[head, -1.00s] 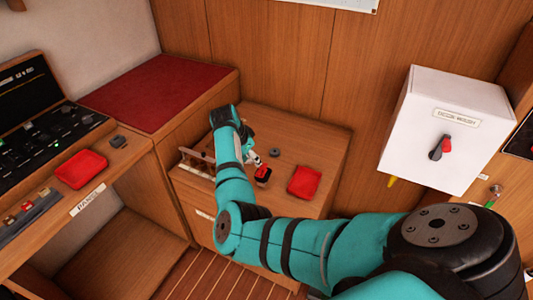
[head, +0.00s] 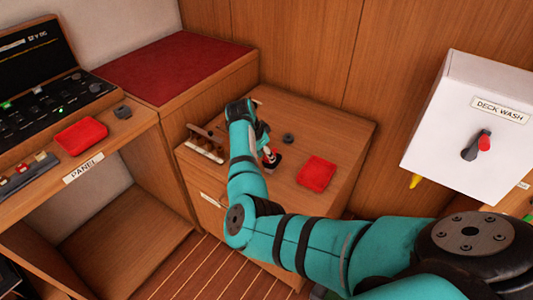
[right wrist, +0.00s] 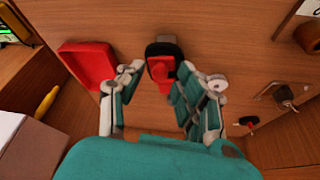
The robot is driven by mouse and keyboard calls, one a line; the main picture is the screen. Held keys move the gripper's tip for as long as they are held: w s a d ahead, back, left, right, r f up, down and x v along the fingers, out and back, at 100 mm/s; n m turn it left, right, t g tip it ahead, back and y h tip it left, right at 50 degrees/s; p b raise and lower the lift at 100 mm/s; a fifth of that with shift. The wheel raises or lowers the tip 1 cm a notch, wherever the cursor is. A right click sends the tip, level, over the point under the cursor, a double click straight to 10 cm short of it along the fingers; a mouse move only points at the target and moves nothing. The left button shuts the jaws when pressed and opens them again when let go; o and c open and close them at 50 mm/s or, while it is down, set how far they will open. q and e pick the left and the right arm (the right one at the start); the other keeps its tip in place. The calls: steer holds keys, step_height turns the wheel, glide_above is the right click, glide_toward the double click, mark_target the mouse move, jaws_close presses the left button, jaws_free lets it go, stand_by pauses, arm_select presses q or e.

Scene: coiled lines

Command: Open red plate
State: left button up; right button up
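A shallow square red tray (head: 316,173) lies on the wooden cabinet top. It also shows at the upper left of the right wrist view (right wrist: 88,64). A small black item with a red top (head: 271,160) sits left of that tray; in the right wrist view it (right wrist: 161,68) lies between and beyond my fingers. My right gripper (right wrist: 163,74) is open and points down over this item, with no visible grip on it. A second red tray (head: 81,134) lies on the left panel counter. My left gripper is not in view.
A white box labelled DECK WASH (head: 478,108) with a red-tipped knob hangs at right. A wooden rack (head: 205,148) and a dark round piece (head: 288,138) are on the cabinet. A red-topped bench (head: 165,57) stands behind left.

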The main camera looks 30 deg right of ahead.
jaws_close()
steer(key=shift+s+d+r+n+p, duration=0.15)
steer(key=shift+n+p, duration=0.25)
steer(key=shift+p, duration=0.5)
steer(key=s+d+n+t+y+p, duration=0.2)
steer(key=d+n+y+p, duration=0.3)
steer(key=n, duration=1.4)
steer(key=d+t+p, duration=0.1)
steer(key=d+p, duration=0.3)
steer(key=p, duration=0.1)
steer(key=shift+f+n+t+y, duration=0.25)
steer(key=shift+n+t+y, duration=0.15)
steer(key=shift+w+d, duration=0.1)
stand_by(1.0)
